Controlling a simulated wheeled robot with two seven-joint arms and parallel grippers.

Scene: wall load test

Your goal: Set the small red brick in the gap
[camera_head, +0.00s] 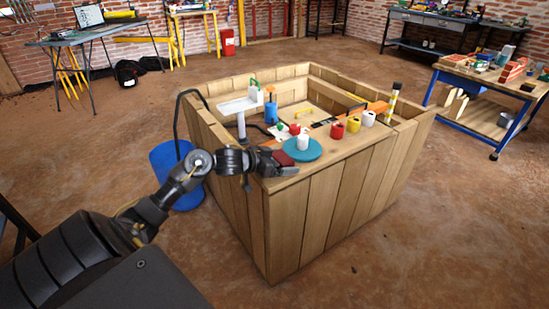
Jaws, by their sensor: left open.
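A small dark red brick (284,158) shows at the near corner of the wooden enclosure's top ledge (345,152), beside a round teal plate (304,150). My left gripper (287,166) reaches in from the left at that corner, open, with its fingers right at the brick. Whether the brick lies between the fingers or just behind them I cannot tell. The brick's lower part is hidden by the gripper. I cannot make out a clear gap at this size. My right gripper is out of view.
A white cup (302,142) stands on the teal plate. Red (338,130), yellow (353,124) and white (369,118) containers stand along the ledge to the right. A blue barrel (176,176) stands left of the enclosure.

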